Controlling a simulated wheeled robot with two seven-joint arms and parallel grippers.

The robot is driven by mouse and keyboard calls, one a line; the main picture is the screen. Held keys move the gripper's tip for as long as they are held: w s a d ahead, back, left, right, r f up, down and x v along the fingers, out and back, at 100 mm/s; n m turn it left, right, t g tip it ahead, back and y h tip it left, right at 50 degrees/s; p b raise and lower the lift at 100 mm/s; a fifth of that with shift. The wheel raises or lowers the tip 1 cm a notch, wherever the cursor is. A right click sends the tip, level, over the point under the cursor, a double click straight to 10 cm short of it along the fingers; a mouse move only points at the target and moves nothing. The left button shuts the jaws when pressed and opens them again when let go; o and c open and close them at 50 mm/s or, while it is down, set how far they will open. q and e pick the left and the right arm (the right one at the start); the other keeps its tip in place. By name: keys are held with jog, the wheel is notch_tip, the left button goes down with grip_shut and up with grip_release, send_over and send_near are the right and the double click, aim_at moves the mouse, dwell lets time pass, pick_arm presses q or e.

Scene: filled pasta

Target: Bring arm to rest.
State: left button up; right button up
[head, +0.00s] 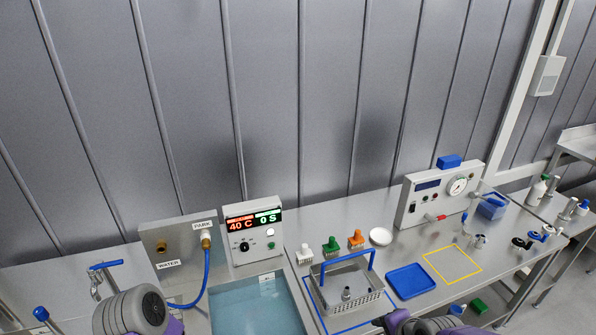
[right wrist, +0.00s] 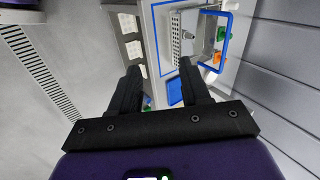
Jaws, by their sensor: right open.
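My right gripper (right wrist: 160,75) shows in the right wrist view with its two dark fingers apart and nothing between them. Beyond the fingers lie the worktop's blue-outlined area and the metal basket (right wrist: 175,35), apart from the fingertips. In the head view, part of my right arm (head: 425,326) shows at the bottom edge, and its gripper is not clear there. Part of my left arm (head: 130,312) shows at the lower left, in front of the counter. My left gripper is out of view.
The water bath (head: 255,306) lies below a control box (head: 253,236) reading 40 C and 0 S. The perforated basket (head: 338,301) with a blue handle stands in a blue outline. A blue tray (head: 411,281), yellow-outlined square (head: 467,276) and gauge unit (head: 424,207) are to the right.

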notch_tip(320, 180, down, 10)
jog(key=w+a+n+g+b, duration=0.1)
jog(key=w+a+n+b, duration=0.1)
jog(key=w+b, duration=0.1)
pick_arm(q)
notch_tip(320, 180, down, 18)
jog(key=w+b, duration=0.1)
jog(key=b, duration=1.2)
jog(key=shift+w, duration=0.35)
pick_arm(e)
jog(key=s+a+f+n+g, duration=0.1)
jog(key=s+a+f+n, duration=0.2)
jog(key=f, duration=0.8)
jog(key=s+a+f+n+g+y, duration=0.1)
jog(key=s+f, duration=0.5)
jog(key=f, duration=0.6)
jog(key=s+a+f+n+g+y, duration=0.1)
jog(key=s+a+f+n, duration=0.3)
jog(key=f, duration=0.7)
jog(key=shift+s+a+f+n+g, duration=0.2)
jog(key=shift+a+f+n+g, duration=0.15)
jog(key=shift+g, duration=0.35)
